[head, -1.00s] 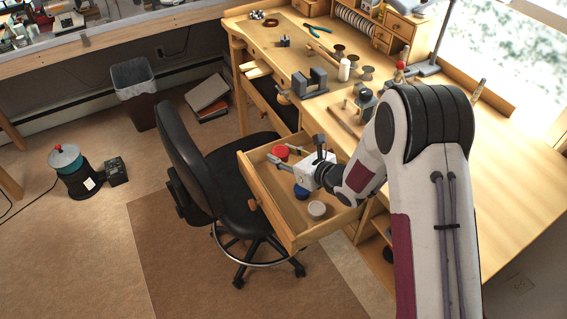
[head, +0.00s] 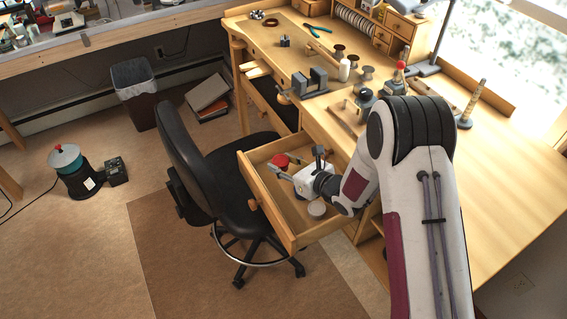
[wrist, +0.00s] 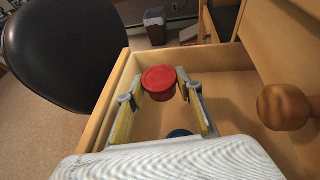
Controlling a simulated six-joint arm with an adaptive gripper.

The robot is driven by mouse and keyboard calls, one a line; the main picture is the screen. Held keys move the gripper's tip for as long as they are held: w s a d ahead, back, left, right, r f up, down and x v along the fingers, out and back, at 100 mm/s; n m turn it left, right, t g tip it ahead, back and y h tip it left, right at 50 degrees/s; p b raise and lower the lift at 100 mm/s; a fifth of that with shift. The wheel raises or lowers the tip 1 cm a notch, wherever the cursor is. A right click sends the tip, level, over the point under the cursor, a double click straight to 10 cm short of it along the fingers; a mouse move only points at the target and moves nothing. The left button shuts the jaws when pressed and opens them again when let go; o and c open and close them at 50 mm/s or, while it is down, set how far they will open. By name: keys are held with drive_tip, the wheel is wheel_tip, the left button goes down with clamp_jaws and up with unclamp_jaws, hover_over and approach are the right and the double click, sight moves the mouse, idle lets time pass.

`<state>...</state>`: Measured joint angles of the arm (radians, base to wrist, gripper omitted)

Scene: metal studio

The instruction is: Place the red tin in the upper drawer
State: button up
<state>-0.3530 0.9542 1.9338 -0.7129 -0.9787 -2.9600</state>
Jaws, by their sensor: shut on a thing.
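The red tin (head: 281,160) is between the fingers of my gripper (head: 284,168), over or inside the pulled-out drawer (head: 276,224). In the wrist view the red tin (wrist: 159,78) is upright at the fingertips, with a finger on either side. Whether its base touches the drawer floor I cannot tell.
A black chair (head: 190,150) stands close against the drawer's left side. A round wooden knob (wrist: 284,107) is at the right in the wrist view. The workbench (head: 480,190) above holds a vise (head: 309,83) and several small tools. Bare drawer floor shows around the tins.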

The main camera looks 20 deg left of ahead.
drive_tip(key=shift+f, duration=0.5)
drive_tip(key=o, duration=1.1)
drive_tip(key=shift+r, duration=0.2)
drive_tip(key=shift+r, duration=0.45)
drive_tip(key=shift+v, duration=3.8)
